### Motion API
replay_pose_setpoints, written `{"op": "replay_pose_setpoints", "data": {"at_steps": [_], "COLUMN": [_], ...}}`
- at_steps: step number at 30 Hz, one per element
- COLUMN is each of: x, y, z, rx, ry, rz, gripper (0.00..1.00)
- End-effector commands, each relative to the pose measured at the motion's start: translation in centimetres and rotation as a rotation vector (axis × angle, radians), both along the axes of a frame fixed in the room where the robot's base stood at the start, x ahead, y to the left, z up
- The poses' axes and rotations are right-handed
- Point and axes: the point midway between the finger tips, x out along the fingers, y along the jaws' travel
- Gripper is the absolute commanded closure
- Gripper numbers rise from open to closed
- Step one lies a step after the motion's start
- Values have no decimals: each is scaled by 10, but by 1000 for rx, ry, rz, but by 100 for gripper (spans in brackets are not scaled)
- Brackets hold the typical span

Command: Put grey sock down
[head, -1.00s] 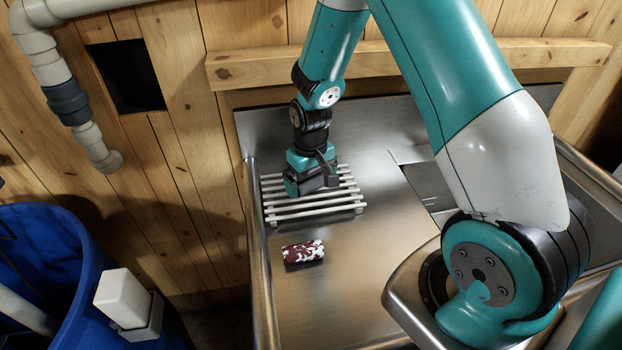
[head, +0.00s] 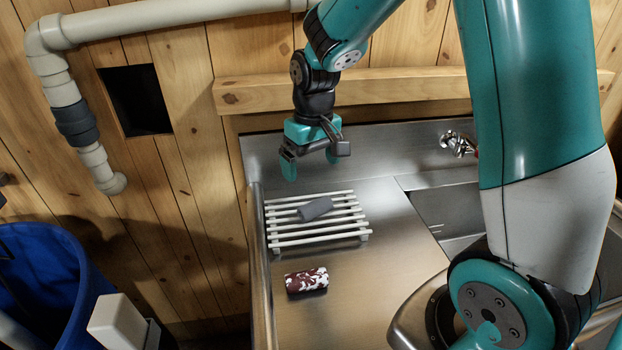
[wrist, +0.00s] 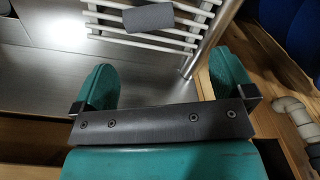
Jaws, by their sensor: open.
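The grey sock (head: 315,208), a small rolled bundle, lies on a white slatted rack (head: 318,236) on the metal counter. It also shows on the slats at the top of the wrist view (wrist: 148,18). My gripper (head: 311,165) is above and behind the sock, near the back wall, apart from it. The gripper is open and empty, with its two teal fingers spread wide in the wrist view (wrist: 165,85).
A dark red and white patterned roll (head: 306,280) lies on the counter in front of the rack. A sink basin (head: 445,215) with a tap (head: 458,143) is to the right. A blue bin (head: 45,285) stands at the left.

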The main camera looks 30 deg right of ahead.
Motion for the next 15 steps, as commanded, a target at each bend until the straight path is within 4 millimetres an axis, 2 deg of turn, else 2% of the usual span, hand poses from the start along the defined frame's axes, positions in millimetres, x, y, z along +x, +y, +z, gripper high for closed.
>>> {"op": "replay_pose_setpoints", "data": {"at_steps": [2,5,6,9,12,15], "x": [-21,-64,-84,-135,-177,-201], "y": [30,76,92,125,144,152], "z": [23,53,62,81,91,94], "rx": [44,123,156,229,284,315], "ry": [-28,-60,-70,-90,-100,-102], "rz": [79,212,268,398,498,557], "gripper": [0,0,0,0,0,0]}}
